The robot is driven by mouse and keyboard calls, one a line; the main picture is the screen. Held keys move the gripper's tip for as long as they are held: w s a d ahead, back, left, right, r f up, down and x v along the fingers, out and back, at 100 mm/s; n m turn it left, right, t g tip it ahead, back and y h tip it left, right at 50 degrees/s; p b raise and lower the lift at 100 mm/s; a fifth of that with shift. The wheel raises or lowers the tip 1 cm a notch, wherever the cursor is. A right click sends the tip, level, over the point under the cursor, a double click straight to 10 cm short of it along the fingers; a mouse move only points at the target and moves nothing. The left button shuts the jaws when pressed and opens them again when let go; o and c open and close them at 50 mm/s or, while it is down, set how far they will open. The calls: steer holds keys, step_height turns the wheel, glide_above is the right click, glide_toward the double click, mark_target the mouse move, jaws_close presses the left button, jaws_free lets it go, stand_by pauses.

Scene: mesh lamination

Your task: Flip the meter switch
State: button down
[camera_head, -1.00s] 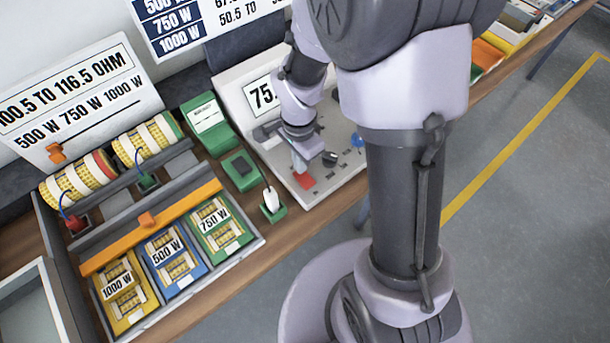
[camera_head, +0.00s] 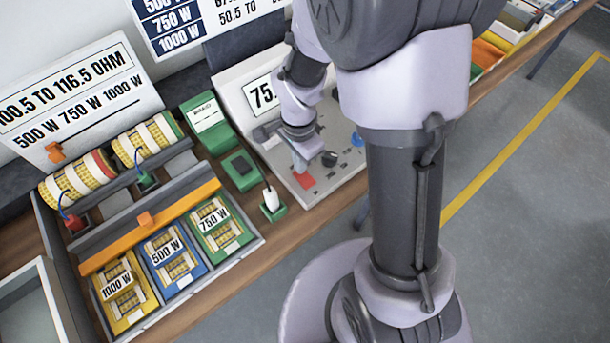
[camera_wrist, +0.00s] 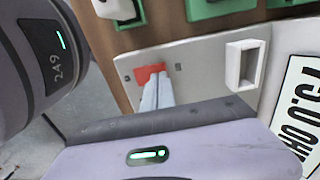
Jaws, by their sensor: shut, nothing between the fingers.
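The meter (camera_head: 336,182) is a pale grey box with a sloping panel and a large ohm display, partly hidden by my arm. Its display (camera_wrist: 300,105) shows at the right of the wrist view. A red switch (camera_head: 305,180) sits near the panel's front left corner. In the wrist view the red switch (camera_wrist: 149,72) is partly covered by my fingers. My gripper (camera_head: 299,166) is shut and empty, its tips at the red switch. In the wrist view my gripper (camera_wrist: 154,92) points at it; I cannot tell whether they touch.
Green boxes (camera_head: 240,170) stand left of the meter, with a small green holder (camera_head: 273,208) bearing a white piece. A tray (camera_head: 245,247) holds yellow, blue and green wattage cards. A blue knob (camera_head: 357,140) and dark knob (camera_head: 329,158) are on the panel.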

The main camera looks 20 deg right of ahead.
steer(key=shift+f+b, duration=0.7)
steer(key=shift+f, duration=0.15)
steer(key=shift+r, duration=0.15)
step_height(320, 180, up, 7)
steer(key=p, duration=0.5)
stand_by(0.3)
